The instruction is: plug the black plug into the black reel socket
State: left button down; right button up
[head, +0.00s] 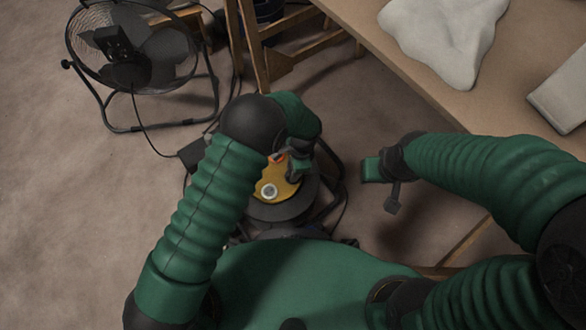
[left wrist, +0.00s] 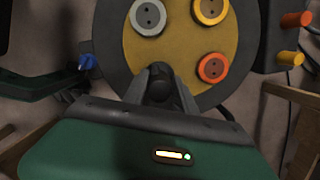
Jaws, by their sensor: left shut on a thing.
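The reel has a round yellow face (head: 285,188) with coloured sockets and stands on the floor in front of me. My left gripper (head: 294,170) is over this face, shut on the black plug (left wrist: 160,84), whose dark body shows at the centre of the left wrist view. The plug is in front of the lower part of the face. The black socket is not visible, and I cannot tell whether the plug touches it. A grey socket (left wrist: 148,17), a yellow socket (left wrist: 210,10) and an orange socket (left wrist: 213,68) show. My right gripper (head: 371,169) is apart from the reel; its opening is unclear.
A blue plug (left wrist: 87,62), an orange plug (left wrist: 296,20) and a yellow plug (left wrist: 287,57) sit beside the reel. A fan (head: 130,50) stands at the far left, a wooden trestle (head: 285,60) behind, and a workbench (head: 420,80) at right. Floor at left is clear.

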pick_arm(q)
jog(key=shift+r, duration=0.1)
dwell(0.6)
jog(key=shift+a+p, duration=0.2)
jog(key=shift+p, duration=0.25)
jog(key=shift+p, duration=0.3)
dwell(1.0)
jog(key=shift+f, duration=0.5)
dwell(0.5)
jog(key=c, duration=0.9)
grip_release()
